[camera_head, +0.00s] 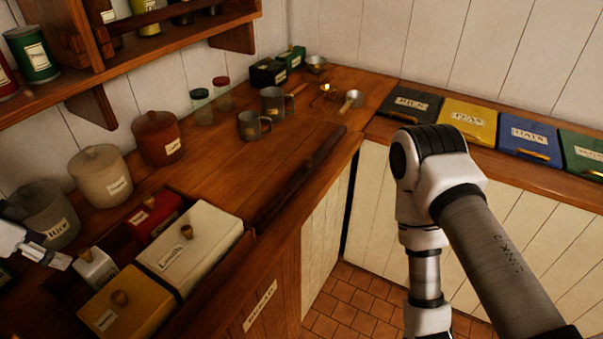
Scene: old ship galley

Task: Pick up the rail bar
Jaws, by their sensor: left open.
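The rail bar (301,177) is a long, dark wooden bar. It lies along the front edge of the wooden counter (222,155), slanting from the lidded boxes toward the back corner. My left gripper (48,257) shows only in part at the left edge, in front of the grey Rice crock. It is open, with nothing seen between its fingers, and well to the left of the bar. My right arm comes in from the lower right and bends down in front of the cabinets; its gripper is out of view.
Lidded boxes, including a cream one (190,250) and a mustard one (127,305), stand between my left gripper and the bar. Crocks (100,176) line the wall. Grey mugs (254,125) stand behind the bar. A shelf (150,45) overhangs the left.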

